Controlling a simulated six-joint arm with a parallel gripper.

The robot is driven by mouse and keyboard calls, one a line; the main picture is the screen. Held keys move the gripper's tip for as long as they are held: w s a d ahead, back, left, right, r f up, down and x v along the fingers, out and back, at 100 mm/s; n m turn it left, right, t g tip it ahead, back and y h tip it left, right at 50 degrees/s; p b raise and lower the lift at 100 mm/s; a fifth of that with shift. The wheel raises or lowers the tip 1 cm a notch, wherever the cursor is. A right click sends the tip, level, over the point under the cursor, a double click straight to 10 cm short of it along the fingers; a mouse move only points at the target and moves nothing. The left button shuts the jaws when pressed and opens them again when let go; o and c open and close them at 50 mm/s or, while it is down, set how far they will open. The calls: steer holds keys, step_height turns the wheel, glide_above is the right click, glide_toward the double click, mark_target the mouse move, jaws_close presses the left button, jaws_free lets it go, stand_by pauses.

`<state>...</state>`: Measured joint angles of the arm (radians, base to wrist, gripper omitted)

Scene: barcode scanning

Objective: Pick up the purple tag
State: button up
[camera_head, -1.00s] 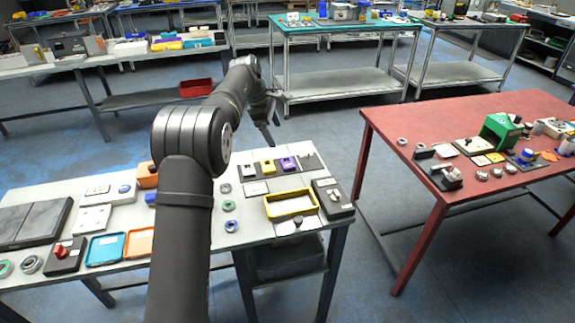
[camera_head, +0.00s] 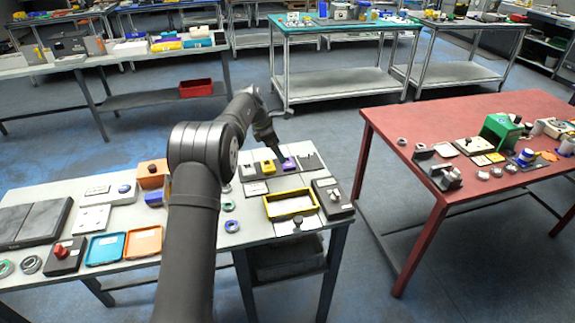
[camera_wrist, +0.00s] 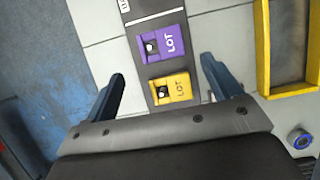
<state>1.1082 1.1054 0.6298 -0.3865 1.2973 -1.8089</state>
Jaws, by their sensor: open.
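The purple tag (camera_wrist: 162,44) is marked LOT and lies on a dark strip (camera_wrist: 128,12) in the wrist view. In the head view the purple tag (camera_head: 289,164) is on the table beside the yellow tag (camera_head: 268,167). My gripper (camera_wrist: 165,75) is open and empty, its two fingers on either side of the strip. The yellow tag (camera_wrist: 171,88), also marked LOT, lies between the fingers. The purple tag is just beyond the fingertips. In the head view my gripper (camera_head: 276,148) is above and close to the tags; its fingertips are hard to make out.
A yellow-rimmed tray (camera_head: 291,204) stands in front of the strip and shows at the right of the wrist view (camera_wrist: 262,50). A black device (camera_head: 333,198) is right of it. Rings (camera_head: 231,226) lie to its left. Orange and blue trays (camera_head: 144,241) are farther left.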

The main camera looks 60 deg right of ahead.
mark_target(288, 162)
steer(key=shift+s+x, duration=0.15)
steer(key=shift+x, duration=1.3)
steer(key=shift+s+x, duration=0.1)
steer(key=shift+x, duration=1.35)
steer(key=shift+r, duration=0.1)
steer(key=c, duration=1)
steer(key=shift+c, duration=0.2)
steer(key=shift+r, duration=0.1)
steer(key=shift+c, duration=0.2)
steer(key=shift+r, duration=0.55)
step_height(288, 162, up, 3)
steer(key=shift+f, duration=0.2)
steer(key=s+a+r, duration=0.2)
steer(key=s+r, duration=0.9)
steer(key=r, duration=0.1)
steer(key=shift+s, duration=0.25)
